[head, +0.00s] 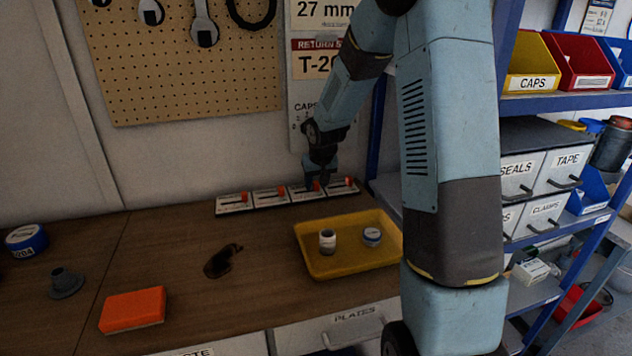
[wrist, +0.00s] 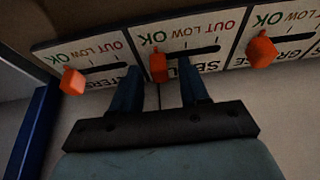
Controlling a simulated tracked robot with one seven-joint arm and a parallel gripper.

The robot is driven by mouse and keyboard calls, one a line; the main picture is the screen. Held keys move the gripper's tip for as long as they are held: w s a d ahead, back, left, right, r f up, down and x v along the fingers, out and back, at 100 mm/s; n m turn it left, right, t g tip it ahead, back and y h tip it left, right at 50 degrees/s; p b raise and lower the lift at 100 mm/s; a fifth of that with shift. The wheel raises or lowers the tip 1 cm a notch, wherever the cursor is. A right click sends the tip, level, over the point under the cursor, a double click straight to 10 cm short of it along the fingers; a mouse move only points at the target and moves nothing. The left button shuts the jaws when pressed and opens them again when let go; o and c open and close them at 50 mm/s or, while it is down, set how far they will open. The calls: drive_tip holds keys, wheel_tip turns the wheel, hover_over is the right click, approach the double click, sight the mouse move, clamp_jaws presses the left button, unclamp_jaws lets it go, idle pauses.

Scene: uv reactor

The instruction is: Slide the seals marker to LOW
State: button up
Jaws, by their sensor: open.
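The seals plate (wrist: 205,62) is the middle plate in the wrist view, with OK, LOW and OUT printed along a dark slot. Its orange-red seals marker (wrist: 158,68) sits at the OK end of the slot. My gripper (wrist: 157,66) is open, with one finger on each side of this marker; I cannot tell whether either finger touches it. In the head view, my gripper (head: 320,181) is over the seals plate (head: 303,193), third from the left in the row, and partly hides its marker.
Neighbouring plates carry similar orange markers (wrist: 72,81) and (wrist: 262,51), close on both sides. A yellow tray (head: 318,264) with two small containers stands in front of the row. An orange block (head: 132,310) lies at front left. The wall and pegboard (head: 180,70) are behind.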

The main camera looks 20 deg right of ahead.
drive_tip(key=shift+c, duration=0.3)
clamp_jaws()
idle(0.3)
